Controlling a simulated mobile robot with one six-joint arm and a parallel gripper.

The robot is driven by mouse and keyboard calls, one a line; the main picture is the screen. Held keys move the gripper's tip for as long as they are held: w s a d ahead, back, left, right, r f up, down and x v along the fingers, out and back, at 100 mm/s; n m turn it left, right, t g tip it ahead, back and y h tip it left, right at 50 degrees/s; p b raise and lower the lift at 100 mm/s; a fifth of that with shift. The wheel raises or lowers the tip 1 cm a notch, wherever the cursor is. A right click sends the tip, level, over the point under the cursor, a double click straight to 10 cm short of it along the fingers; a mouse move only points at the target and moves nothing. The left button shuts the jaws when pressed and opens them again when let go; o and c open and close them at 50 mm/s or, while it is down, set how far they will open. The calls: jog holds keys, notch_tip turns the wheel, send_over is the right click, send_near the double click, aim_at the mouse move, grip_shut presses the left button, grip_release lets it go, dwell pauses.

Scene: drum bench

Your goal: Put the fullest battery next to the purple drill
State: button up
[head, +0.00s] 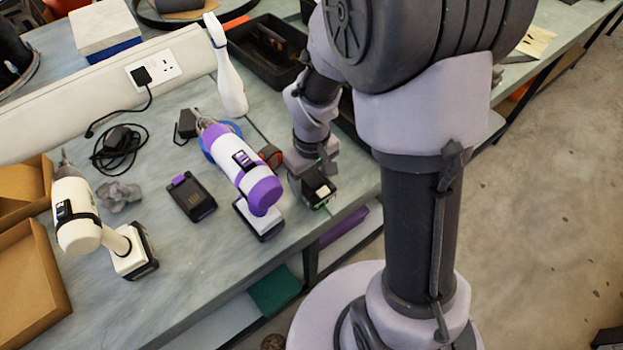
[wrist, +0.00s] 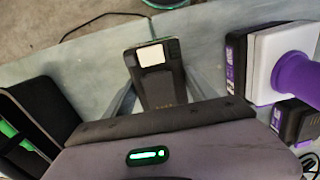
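The purple and white drill (head: 240,165) stands on the bench, left of my gripper (head: 316,180) in the head view. It also shows at the right in the wrist view (wrist: 292,75). A black battery with a pale top patch (head: 320,191) is at my gripper near the bench's front edge. In the wrist view that battery (wrist: 157,75) lies between my two fingers (wrist: 160,92); whether they press on it is unclear. A dark battery with a purple tab (head: 192,197) lies left of the purple drill. Charge levels are not readable.
A white drill (head: 78,218) stands at the left beside a grey lump (head: 118,196). A white bottle (head: 228,80), chargers with cords (head: 120,138) and a black tray (head: 262,50) are farther back. Cardboard boxes (head: 30,285) edge the left side.

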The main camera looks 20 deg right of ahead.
jog(key=o, duration=0.3)
notch_tip(320, 180, up, 12)
jog(key=p, duration=0.6)
notch_tip(320, 180, up, 12)
jog(key=m+t+y, duration=0.1)
jog(key=m+t, duration=0.3)
jog(key=m, duration=0.1)
send_over(312, 177)
jog(key=s+a, duration=0.2)
jog(key=s, duration=0.5)
jog(key=s+r+m, duration=0.1)
jog(key=s, duration=0.1)
jog(key=s+a+r+m+t, duration=0.1)
jog(key=s, duration=0.1)
jog(key=s+a+r+m+y, duration=0.1)
jog(key=s, duration=0.1)
jog(key=shift+r+t, duration=0.4)
jog(key=shift+f+b, duration=0.45)
jog(key=shift+b, duration=0.2)
